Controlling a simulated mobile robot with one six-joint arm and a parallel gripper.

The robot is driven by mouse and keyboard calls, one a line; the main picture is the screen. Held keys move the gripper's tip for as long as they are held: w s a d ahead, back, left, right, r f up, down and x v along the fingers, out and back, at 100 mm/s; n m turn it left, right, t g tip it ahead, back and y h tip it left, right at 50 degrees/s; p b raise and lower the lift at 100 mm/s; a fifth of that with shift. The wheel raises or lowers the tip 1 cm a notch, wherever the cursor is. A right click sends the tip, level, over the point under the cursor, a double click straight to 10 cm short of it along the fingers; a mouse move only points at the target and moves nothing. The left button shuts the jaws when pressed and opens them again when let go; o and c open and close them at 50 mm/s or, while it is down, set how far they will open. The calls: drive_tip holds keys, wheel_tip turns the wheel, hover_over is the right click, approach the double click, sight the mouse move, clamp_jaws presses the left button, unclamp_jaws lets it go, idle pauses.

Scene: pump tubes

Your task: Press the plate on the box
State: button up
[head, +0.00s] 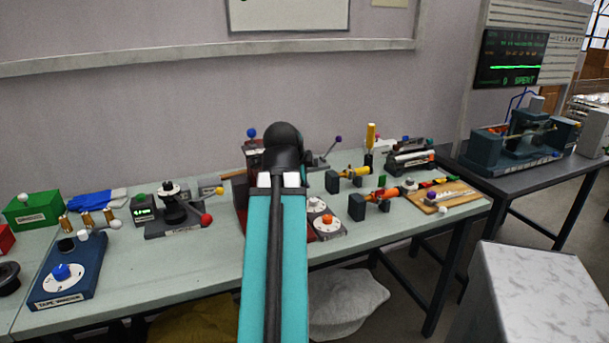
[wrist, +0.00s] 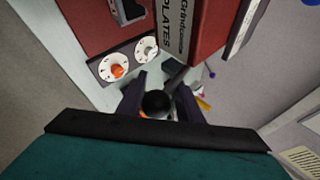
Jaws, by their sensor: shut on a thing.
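In the wrist view, my gripper (wrist: 158,92) has its two dark fingers around a dark, round-ended thing (wrist: 158,103). I cannot tell what this thing is or whether it is the plate. Beyond the fingers is a dark red box (wrist: 205,45) with a grey label strip (wrist: 178,28) that reads "PLATES". In the head view, my own teal and black arm covers most of this red box, and my gripper is hidden behind it. I cannot tell whether the held thing touches the box.
A dial panel with an orange knob (wrist: 118,71) lies beside the box; in the head view its orange knob (head: 327,219) is right of my arm. A lever with a red ball (head: 206,219) stands left. Pump tubes (head: 376,199) and a wooden board (head: 440,198) are right.

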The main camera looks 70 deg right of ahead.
drive_tip(key=shift+w+a+f, duration=0.15)
drive_tip(key=shift+w+f, duration=0.15)
